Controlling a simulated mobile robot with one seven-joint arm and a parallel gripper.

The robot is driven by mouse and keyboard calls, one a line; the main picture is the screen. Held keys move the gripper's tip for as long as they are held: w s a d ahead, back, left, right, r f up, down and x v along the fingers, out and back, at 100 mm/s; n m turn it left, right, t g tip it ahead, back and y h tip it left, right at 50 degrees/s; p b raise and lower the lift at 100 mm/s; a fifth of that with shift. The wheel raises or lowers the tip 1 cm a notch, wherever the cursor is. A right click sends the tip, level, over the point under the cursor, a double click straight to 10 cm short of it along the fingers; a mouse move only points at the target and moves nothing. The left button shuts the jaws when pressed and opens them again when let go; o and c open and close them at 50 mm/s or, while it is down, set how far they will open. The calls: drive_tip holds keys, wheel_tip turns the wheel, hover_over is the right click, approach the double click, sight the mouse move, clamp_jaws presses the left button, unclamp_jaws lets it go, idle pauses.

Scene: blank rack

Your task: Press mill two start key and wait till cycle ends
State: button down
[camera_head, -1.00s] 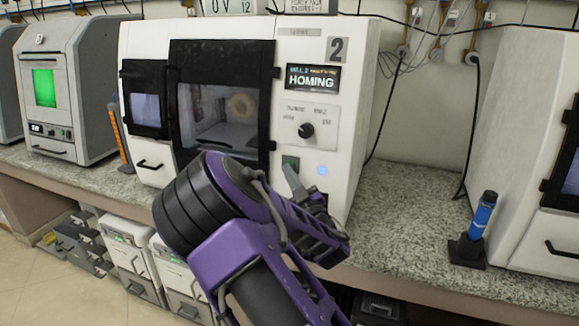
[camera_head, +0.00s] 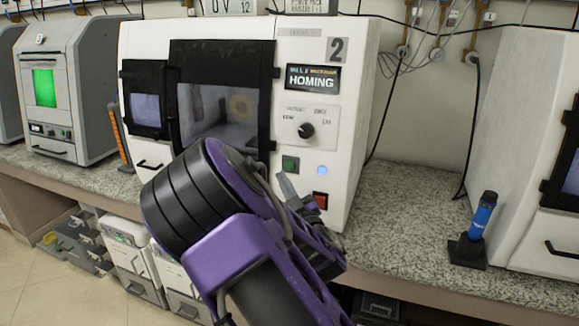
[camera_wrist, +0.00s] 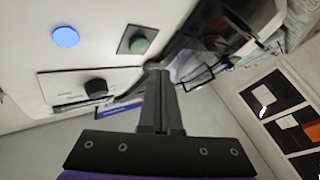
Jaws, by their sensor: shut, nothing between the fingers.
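Mill two (camera_head: 345,120) is the white machine marked 2, and its display (camera_head: 313,77) reads HOMING. On its front are a green key (camera_head: 290,164), a lit blue lamp (camera_head: 322,170) and a red switch (camera_head: 320,200), partly behind my arm. My gripper (camera_head: 284,184) is shut and empty, its tip just below the green key in the head view. In the wrist view the closed fingers (camera_wrist: 157,72) point toward the panel, with the green key (camera_wrist: 138,42) beyond the tip and apparently apart from it. The blue lamp (camera_wrist: 65,37) also shows there.
A black knob (camera_head: 306,130) sits above the keys. The dark-framed mill door (camera_head: 268,110) is closed. To the right, a blue bottle-like object (camera_head: 483,215) stands in a black holder on the speckled counter (camera_head: 405,205), near another white machine (camera_head: 520,150).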

drive_tip(key=shift+s+a, duration=0.2)
drive_tip(key=shift+s, duration=0.4)
drive_tip(key=shift+s+a, duration=0.2)
drive_tip(key=shift+s, duration=0.4)
drive_tip(key=shift+r, duration=0.1)
